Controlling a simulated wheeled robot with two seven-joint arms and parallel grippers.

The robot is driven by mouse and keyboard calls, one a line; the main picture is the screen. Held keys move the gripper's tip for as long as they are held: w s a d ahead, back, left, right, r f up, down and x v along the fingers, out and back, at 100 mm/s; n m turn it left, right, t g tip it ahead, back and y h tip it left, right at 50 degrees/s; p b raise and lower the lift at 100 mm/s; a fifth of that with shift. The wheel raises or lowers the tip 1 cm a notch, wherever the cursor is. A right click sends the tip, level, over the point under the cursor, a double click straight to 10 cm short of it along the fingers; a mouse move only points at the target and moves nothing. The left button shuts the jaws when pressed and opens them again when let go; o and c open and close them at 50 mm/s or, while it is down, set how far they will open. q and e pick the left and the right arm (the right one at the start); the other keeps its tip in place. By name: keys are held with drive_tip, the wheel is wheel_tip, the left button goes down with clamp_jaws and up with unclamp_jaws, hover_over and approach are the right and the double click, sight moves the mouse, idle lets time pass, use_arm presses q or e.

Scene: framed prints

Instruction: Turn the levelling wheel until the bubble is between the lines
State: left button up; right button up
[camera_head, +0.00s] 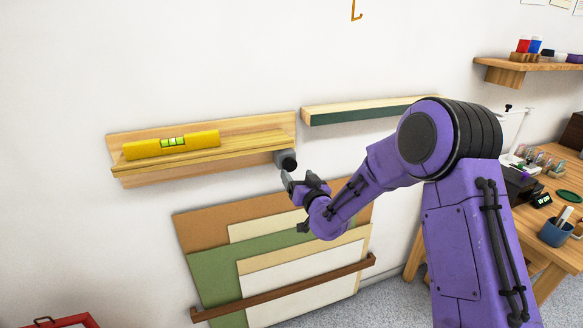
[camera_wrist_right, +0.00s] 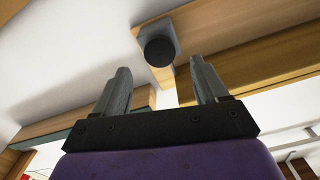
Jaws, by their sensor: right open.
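A yellow spirit level (camera_head: 172,145) lies on a wooden wall ledge (camera_head: 255,137) in the head view. Its green-yellow vial (camera_head: 173,142) shows dark lines, but the bubble is too small to place. The levelling wheel (camera_head: 287,160) is a dark round knob on a grey mount at the ledge's right end. It also shows in the right wrist view (camera_wrist_right: 159,50), ahead of the fingertips. My right gripper (camera_head: 288,181) is open and empty just below the wheel, apart from it. Its two grey fingers show in the wrist view (camera_wrist_right: 158,70). My left gripper is not in view.
A second ledge (camera_head: 365,112) with a green front is on the wall to the right. Boards (camera_head: 215,264) lean below behind a brown rail (camera_head: 290,287). A cluttered workbench (camera_head: 565,250) stands at right. A red object (camera_head: 62,321) is at lower left.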

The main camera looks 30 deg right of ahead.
sight(291, 167)
drive_tip(key=p+x, duration=0.1)
drive_tip(key=x, duration=0.5)
drive_tip(key=c, duration=1.1)
drive_tip(key=shift+o, duration=0.2)
drive_tip(key=shift+f+n, duration=0.1)
drive_tip(key=shift+n, duration=0.2)
drive_tip(key=n+b, duration=0.1)
drive_tip(key=n, duration=0.2)
drive_tip(key=shift+s+n+b, duration=0.1)
drive_tip(key=shift+n+b, duration=0.35)
drive_tip(key=shift+n, duration=0.55)
drive_tip(key=o, duration=1.1)
drive_tip(key=shift+c, duration=0.2)
